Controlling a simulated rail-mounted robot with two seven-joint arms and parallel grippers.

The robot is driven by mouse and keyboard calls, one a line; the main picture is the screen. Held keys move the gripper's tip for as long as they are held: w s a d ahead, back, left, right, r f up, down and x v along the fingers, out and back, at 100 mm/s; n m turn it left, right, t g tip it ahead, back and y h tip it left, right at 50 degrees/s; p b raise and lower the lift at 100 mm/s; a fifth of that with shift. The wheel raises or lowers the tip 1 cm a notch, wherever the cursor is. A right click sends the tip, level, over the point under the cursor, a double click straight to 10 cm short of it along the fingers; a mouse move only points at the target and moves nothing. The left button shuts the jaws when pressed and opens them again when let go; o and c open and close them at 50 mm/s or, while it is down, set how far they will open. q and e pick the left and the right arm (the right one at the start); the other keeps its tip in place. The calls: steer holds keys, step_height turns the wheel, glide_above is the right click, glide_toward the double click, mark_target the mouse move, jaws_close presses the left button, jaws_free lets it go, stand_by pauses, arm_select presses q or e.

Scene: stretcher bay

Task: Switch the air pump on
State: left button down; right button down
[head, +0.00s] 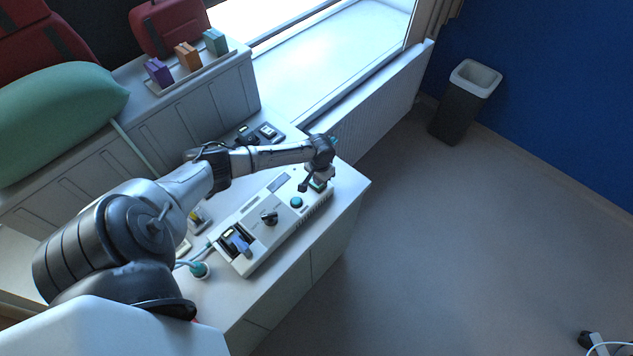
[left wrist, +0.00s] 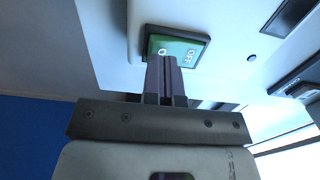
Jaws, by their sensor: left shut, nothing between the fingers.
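The air pump (head: 250,222) is a long pale box on the white counter, with a black knob (head: 269,217) and a round teal button (head: 296,202) on top. A green rocker switch (head: 319,185) in a dark frame sits at its far right end. In the left wrist view the switch (left wrist: 188,50) shows the marks "O" and "OFF". My left gripper (head: 316,179) is shut and empty, with its fingertips (left wrist: 163,62) over the "O" side of the switch. They hide part of the switch, and I cannot tell whether they touch it. My right gripper is not in view.
Small dark devices (head: 258,134) lie on the counter behind the pump. A teal plug (head: 199,270) with hoses is at its near left. A shelf (head: 205,70) holds coloured boxes. A bin (head: 464,104) stands by the blue wall. The floor at right is mostly clear.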

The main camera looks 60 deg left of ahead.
arm_select(q)
steer(key=shift+f, duration=0.35)
steer(key=shift+f+b, duration=0.35)
steer(key=shift+b, duration=0.1)
steer(key=shift+r, duration=0.1)
steer(key=shift+r+p, duration=0.75)
steer(key=shift+p, duration=0.15)
step_height(320, 180, up, 5)
steer(key=p, duration=0.6)
steer(key=shift+r, duration=0.2)
